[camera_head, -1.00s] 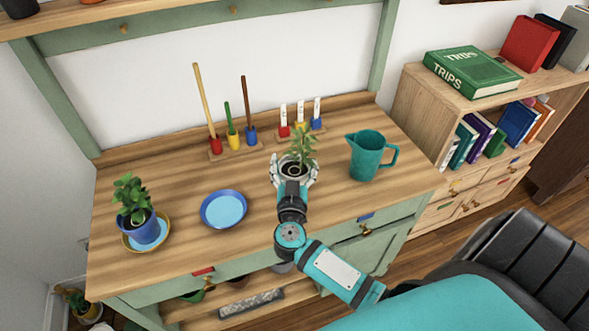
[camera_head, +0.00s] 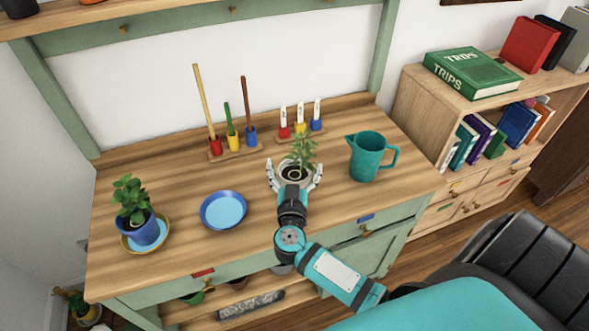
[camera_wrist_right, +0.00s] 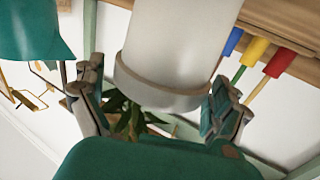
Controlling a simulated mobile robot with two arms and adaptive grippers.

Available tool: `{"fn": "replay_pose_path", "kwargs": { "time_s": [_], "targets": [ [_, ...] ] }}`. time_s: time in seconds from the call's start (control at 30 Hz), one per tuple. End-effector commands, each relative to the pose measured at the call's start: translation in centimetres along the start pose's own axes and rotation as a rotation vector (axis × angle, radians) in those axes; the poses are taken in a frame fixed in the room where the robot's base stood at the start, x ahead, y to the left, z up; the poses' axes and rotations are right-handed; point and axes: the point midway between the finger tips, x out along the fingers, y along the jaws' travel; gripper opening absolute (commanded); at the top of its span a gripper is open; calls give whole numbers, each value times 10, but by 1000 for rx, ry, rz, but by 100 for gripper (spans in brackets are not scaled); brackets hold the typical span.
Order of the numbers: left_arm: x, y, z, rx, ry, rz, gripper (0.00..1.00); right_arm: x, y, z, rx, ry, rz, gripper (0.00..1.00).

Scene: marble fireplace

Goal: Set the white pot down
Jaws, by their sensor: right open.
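The white pot (camera_head: 283,176) holds a leafy green plant (camera_head: 302,154) and is upright over the wooden worktop, right of the blue saucer (camera_head: 240,219). My right gripper (camera_head: 296,170) is open, its fingers on either side of the pot. In the right wrist view, which is upside down, the white pot (camera_wrist_right: 175,50) fills the middle between the spread fingers of the gripper (camera_wrist_right: 155,92), with gaps beside it. The pot's base is out of that view, and its contact with the worktop is hidden in the head view. My left gripper is not in view.
A teal jug (camera_head: 366,158) stands right of the pot. Racks of coloured tools (camera_head: 233,143) and white markers (camera_head: 300,122) stand behind. A blue pot (camera_head: 146,231) with a plant is at left. Bare worktop (camera_head: 262,235) lies in front of the saucer.

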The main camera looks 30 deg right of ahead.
Motion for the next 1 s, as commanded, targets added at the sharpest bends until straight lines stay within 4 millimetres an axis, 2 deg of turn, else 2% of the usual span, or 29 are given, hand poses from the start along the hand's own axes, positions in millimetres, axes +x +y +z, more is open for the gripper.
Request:
{"fn": "replay_pose_path", "kwargs": {
  "time_s": [0.17, 0.4, 0.53, 0.7, 1.0],
  "targets": [
    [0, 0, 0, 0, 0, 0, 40, -29, 0, 2, 1, -6, -2, 100],
    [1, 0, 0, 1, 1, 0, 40, -81, 0, 2, 1, -6, -1, 100],
    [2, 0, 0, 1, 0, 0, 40, -103, 0, 2, 0, -6, -1, 100],
    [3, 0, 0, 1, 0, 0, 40, -117, 0, 1, -1, -3, 0, 100],
    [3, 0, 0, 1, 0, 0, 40, -120, 0, 0, 0, -1, 0, 100]
  ]
}}
